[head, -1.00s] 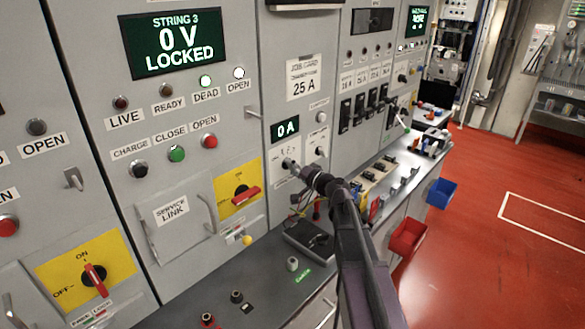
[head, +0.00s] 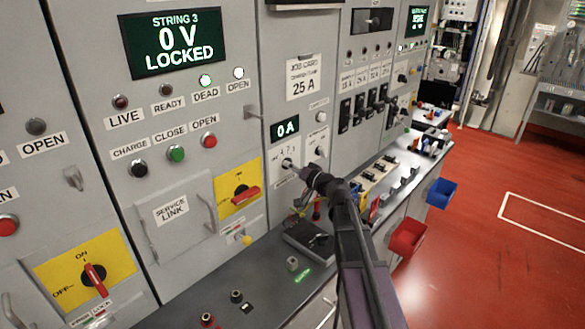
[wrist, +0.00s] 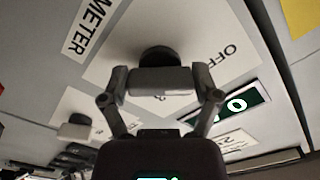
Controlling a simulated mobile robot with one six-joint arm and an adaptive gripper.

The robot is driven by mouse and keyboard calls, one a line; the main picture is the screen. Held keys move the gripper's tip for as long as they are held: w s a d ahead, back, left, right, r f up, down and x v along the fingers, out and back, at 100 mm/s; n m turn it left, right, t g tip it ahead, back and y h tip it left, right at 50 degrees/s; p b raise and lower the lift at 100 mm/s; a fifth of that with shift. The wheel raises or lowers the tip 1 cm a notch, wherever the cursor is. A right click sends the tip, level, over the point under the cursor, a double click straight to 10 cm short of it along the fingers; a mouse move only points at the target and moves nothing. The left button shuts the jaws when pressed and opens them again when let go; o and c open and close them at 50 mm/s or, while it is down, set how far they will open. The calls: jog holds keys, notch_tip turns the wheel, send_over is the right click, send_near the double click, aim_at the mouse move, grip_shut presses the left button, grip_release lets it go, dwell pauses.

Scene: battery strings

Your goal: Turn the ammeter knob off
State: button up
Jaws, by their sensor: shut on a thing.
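The ammeter knob shows in the wrist view as a dark round knob (wrist: 157,56) on a white plate marked OFF (wrist: 220,52). My gripper (wrist: 160,80) is at the knob with its two fingers closed on it, and the fingers cover part of it. In the head view my gripper (head: 290,165) reaches the panel just below the green-lit display (head: 285,129), which reads 0 A. The knob's pointer direction cannot be made out.
A second small knob (wrist: 75,128) sits on a neighbouring plate beside my gripper. A yellow switch plate (head: 239,187) with a red handle is to the left. A dark bench (head: 180,305) runs below the panels, and red floor lies open at right.

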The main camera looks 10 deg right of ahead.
jog(key=o, duration=1)
jog(key=shift+f, duration=0.1)
jog(key=shift+c, duration=0.2)
jog(key=v, duration=1.2)
jog(key=shift+a, duration=0.1)
